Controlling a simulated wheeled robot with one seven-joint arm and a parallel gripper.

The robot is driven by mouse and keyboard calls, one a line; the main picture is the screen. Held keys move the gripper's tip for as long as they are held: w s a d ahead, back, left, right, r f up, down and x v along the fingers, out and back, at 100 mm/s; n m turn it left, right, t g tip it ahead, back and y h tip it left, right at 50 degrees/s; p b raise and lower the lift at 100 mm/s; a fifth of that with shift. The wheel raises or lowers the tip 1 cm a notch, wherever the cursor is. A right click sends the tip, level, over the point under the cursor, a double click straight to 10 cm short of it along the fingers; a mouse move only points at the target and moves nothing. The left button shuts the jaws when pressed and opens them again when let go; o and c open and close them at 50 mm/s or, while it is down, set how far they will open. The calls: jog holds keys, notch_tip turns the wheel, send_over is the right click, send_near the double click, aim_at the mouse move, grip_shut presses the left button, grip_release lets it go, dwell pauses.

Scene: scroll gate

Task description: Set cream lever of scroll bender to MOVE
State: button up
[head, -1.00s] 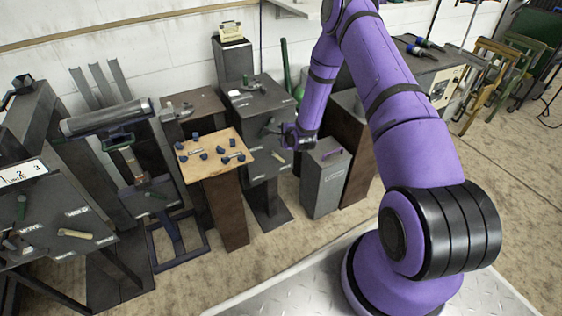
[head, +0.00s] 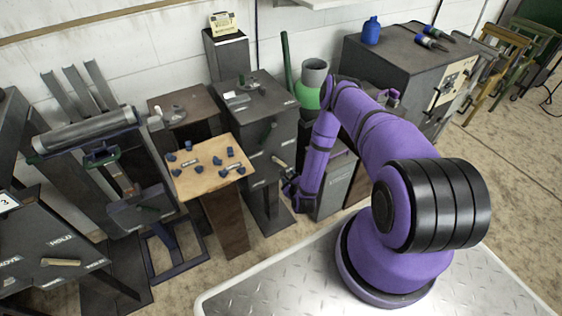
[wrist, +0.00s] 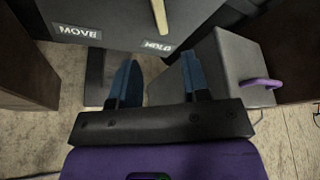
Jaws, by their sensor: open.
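A cream lever (wrist: 159,17) shows at the top of the wrist view on a dark grey front panel (wrist: 115,12). Its lower end points toward the HOLD label (wrist: 158,46); the MOVE label (wrist: 78,32) is to the left. In the head view a cream lever (head: 280,162) shows on the grey cabinet (head: 262,108), just above my gripper (head: 294,190). In the wrist view my gripper (wrist: 158,80) is open and empty, its blue fingers below the HOLD label and apart from the lever. The upper part of the lever is cut off by the frame.
A grey box with a purple handle (wrist: 262,84) stands close on the right. A wooden-topped stand (head: 208,178) with blue knobs is to the left. Another cream lever (head: 60,262) is on the far-left machine, near another HOLD label. Floor is open in front.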

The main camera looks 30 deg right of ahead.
aim_at(282, 164)
jog(key=x, duration=1)
jog(key=shift+w+d, duration=0.1)
jog(key=shift+w, duration=0.1)
grip_shut()
